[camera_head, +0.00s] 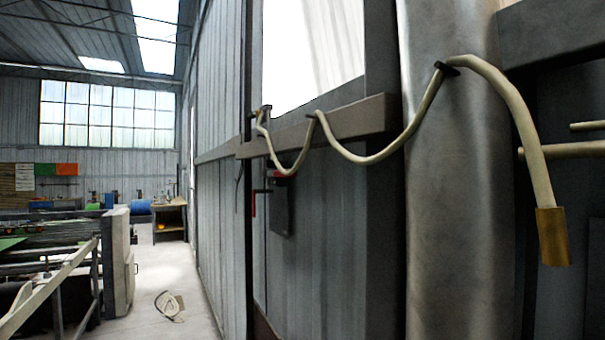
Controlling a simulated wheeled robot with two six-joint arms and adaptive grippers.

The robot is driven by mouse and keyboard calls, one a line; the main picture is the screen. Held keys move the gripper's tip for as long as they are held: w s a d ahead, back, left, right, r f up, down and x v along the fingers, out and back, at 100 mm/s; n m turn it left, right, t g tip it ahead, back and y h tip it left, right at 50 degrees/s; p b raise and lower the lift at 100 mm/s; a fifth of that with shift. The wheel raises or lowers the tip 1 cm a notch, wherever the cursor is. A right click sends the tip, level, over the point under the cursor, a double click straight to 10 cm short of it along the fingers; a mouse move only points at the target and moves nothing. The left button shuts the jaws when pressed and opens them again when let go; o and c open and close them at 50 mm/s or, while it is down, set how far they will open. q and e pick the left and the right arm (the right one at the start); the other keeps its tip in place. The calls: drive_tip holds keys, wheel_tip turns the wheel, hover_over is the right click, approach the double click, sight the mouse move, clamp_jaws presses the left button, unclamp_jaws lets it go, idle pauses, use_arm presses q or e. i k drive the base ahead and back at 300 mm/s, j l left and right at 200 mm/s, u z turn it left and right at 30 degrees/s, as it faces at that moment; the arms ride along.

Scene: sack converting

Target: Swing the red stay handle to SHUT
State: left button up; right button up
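A small red vertical bar (253,203), which looks like the stay handle, shows on the grey metal wall at mid-picture. It hangs upright just left of a dark box (281,208) with a red strip on its top edge. Any SHUT marking is too small to read. A thin dark rod seems to link the bar and the box. Neither of my grippers is in view.
A beige hose (375,157) with a brass end (552,236) loops along a brown rail (345,120) and across a thick metal column (455,200). A coil of cable (170,305) lies on the floor. Machinery (60,275) stands left; the aisle between is mostly clear.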

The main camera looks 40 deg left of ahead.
sight(267, 173)
drive_tip(key=i+j+z, duration=0.1)
drive_tip(key=j, duration=1.3)
drive_tip(key=i+j+z, duration=0.1)
drive_tip(key=j, duration=1.3)
drive_tip(key=i+j+z, duration=0.1)
drive_tip(key=j, duration=1.3)
